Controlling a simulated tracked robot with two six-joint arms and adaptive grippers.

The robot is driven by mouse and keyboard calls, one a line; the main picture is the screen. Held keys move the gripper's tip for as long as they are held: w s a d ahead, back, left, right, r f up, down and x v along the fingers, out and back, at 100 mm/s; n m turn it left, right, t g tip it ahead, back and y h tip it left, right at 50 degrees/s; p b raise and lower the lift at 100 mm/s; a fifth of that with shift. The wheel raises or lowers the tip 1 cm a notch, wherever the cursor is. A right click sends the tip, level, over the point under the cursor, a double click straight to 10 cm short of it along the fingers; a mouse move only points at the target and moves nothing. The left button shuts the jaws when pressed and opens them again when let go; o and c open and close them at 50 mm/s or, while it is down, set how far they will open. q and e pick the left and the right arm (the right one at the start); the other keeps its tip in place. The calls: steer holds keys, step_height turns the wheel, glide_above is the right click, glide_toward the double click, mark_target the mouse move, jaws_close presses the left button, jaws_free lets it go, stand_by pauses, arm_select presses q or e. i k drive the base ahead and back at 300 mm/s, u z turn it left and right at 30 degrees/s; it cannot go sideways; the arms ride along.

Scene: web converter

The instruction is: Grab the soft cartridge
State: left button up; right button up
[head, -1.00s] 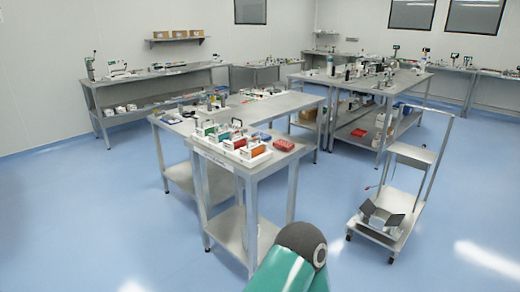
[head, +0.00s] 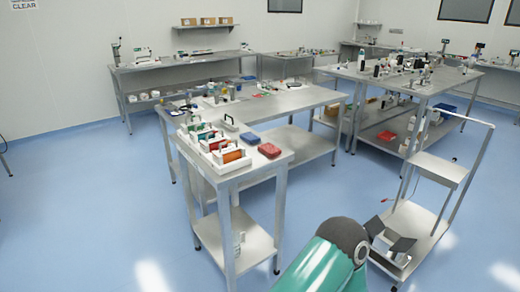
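Several cartridges with handles stand in a row of white holders on the near end of the closest steel table (head: 232,180). An orange-red cartridge (head: 229,157) is at the front of the row, with a red one (head: 215,145) and a green one (head: 202,136) behind it. I cannot tell which of them is the soft cartridge. A teal part of my arm with a dark joint shows at the bottom, right of the table. No gripper fingers are in view.
A red case (head: 269,150) and a blue case (head: 249,139) lie right of the row. A wheeled cart (head: 437,170) with an open box (head: 391,246) on its lower deck stands at the right. Blue floor (head: 90,220) is clear at the left.

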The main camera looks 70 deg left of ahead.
mark_target(223, 157)
steer(key=z, duration=0.15)
steer(key=i, duration=1)
steer(key=u, duration=3.75)
steer(key=i, duration=1.15)
steer(key=z, duration=0.4)
